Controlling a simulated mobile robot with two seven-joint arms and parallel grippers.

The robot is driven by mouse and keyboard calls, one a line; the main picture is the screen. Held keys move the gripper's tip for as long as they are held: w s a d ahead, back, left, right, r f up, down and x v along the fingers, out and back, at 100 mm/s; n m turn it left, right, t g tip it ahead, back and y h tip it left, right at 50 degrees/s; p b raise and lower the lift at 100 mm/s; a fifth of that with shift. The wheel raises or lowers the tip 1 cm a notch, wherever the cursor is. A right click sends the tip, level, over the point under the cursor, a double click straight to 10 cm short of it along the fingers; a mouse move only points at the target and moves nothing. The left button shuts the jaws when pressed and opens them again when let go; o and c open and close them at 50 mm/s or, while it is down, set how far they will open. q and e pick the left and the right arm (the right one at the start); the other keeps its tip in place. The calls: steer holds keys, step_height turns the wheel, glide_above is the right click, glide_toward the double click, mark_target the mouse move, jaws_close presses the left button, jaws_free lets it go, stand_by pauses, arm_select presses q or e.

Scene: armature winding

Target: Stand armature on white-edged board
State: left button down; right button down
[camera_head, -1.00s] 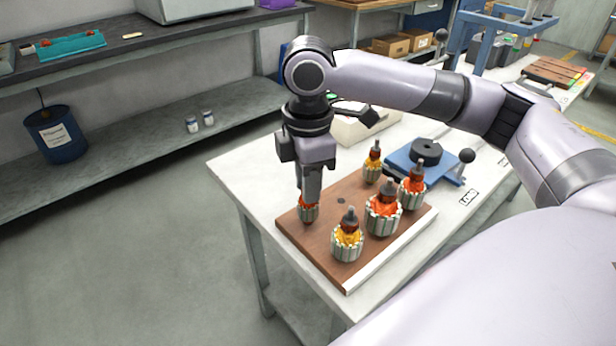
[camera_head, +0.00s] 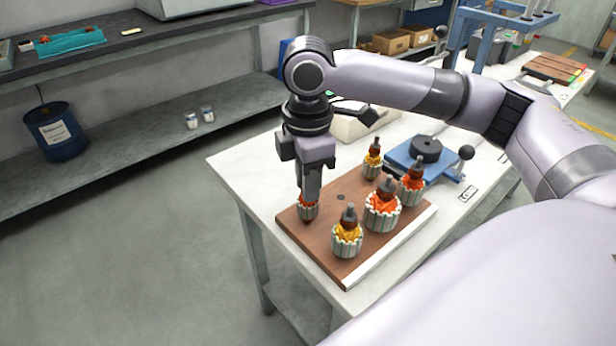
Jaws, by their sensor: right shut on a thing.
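The brown board (camera_head: 318,238) with a white edge (camera_head: 390,252) lies on the white table. Several armatures stand upright on it: a yellow one (camera_head: 347,240) at the front, a large red one (camera_head: 382,212), another red one (camera_head: 411,190) at the right, and a yellow one (camera_head: 372,160) at the back. My right gripper (camera_head: 309,196) points down over the board's left part, shut on a red armature (camera_head: 307,212). That armature is upright, with its lower end at or just above the board; I cannot tell if it touches. My left gripper is not in view.
A blue fixture (camera_head: 412,158) with a black disc and a ball-ended lever stands behind the board. A pale bin (camera_head: 352,130) stands behind my gripper. A dark hole (camera_head: 341,197) shows in the bare middle of the board.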

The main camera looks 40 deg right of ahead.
stand_by(0.5)
steer(key=c, duration=0.9)
jaws_free()
step_height(320, 180, up, 6)
steer(key=shift+p, duration=0.75)
steer(key=shift+r, duration=0.55)
